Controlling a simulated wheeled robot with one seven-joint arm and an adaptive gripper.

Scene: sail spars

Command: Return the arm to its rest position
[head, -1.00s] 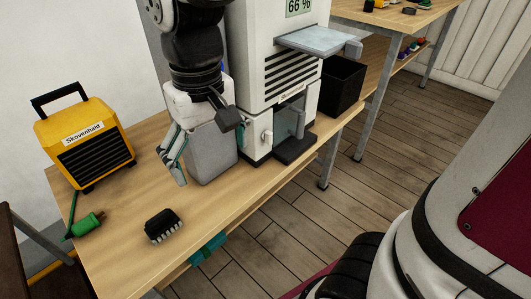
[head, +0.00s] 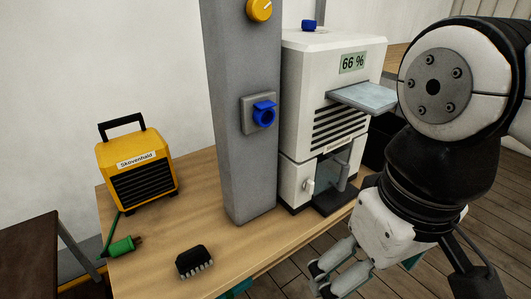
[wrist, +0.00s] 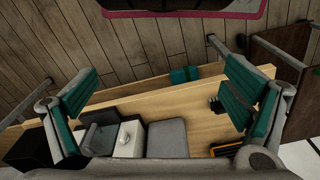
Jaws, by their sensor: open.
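My gripper (head: 322,280) is at the lower right of the head view, in front of the workbench's front edge and pointing down to the left. Its fingers are apart. In the wrist view the two green-padded fingers (wrist: 160,82) stand wide apart with nothing held between them. My dark and white arm fills the right side of the head view and hides part of the room behind it. The wooden workbench (head: 225,262) lies beyond the gripper; its top also shows in the wrist view (wrist: 190,105).
On the bench stand a yellow Skovenhald unit (head: 137,170), a grey post (head: 243,120) with a blue socket (head: 264,114), and a white machine (head: 318,80) reading 66 %. A black chip-like part (head: 194,262) and a green plug (head: 122,246) lie near the front left.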

